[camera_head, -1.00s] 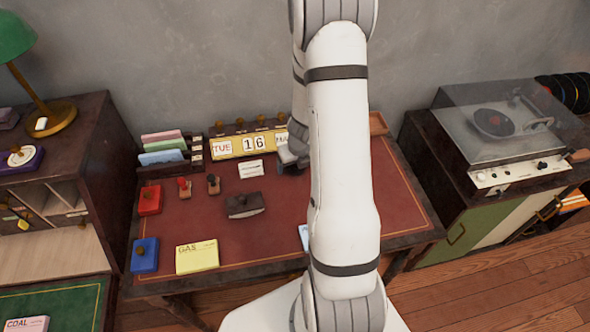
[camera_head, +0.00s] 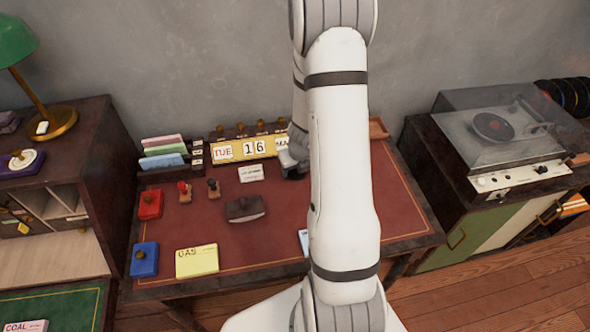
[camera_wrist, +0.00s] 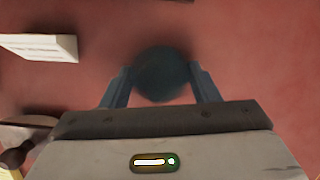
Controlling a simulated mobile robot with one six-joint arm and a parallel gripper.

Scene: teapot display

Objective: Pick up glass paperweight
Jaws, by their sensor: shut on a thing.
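The glass paperweight (camera_wrist: 161,72) shows in the wrist view as a dark, round, blue-green thing. It sits between the two fingers of my gripper (camera_wrist: 161,84), which are shut on it. The red desk top lies behind it, and I cannot tell whether the paperweight touches the desk. In the head view my gripper (camera_head: 294,160) is at the back of the desk, in front of the calendar. My own arm hides much of it there, and the paperweight cannot be made out.
A yellow date calendar (camera_head: 248,147) stands behind my gripper. A small white card (camera_head: 250,173) stands to its left, also in the wrist view (camera_wrist: 42,46). A dark rocker blotter (camera_head: 245,209), stamps and a yellow gas pad (camera_head: 197,260) are nearer the front. The desk's right side (camera_head: 400,200) is clear.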

